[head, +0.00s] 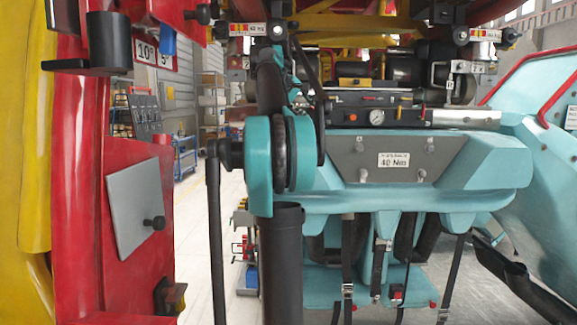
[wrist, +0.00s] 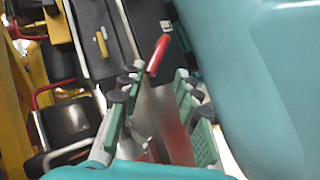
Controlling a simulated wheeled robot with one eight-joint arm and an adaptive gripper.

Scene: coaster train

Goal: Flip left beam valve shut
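A red lever handle (wrist: 158,55) shows in the wrist view, slanting from upper right to lower left beside a silver metal strip. It looks like the valve's lever, but I cannot confirm this. My gripper (wrist: 157,82) is open, with its green-padded fingers apart on either side of the silver strip. The red lever lies just beyond the fingertips, in the gap between them. I cannot tell whether a finger touches it. In the head view the red lever cannot be made out, and my gripper is mostly hidden behind my arm.
A dark panel with a yellow handle (wrist: 101,45) lies beyond the fingers. A large teal body (wrist: 270,70) fills the wrist view's right side.

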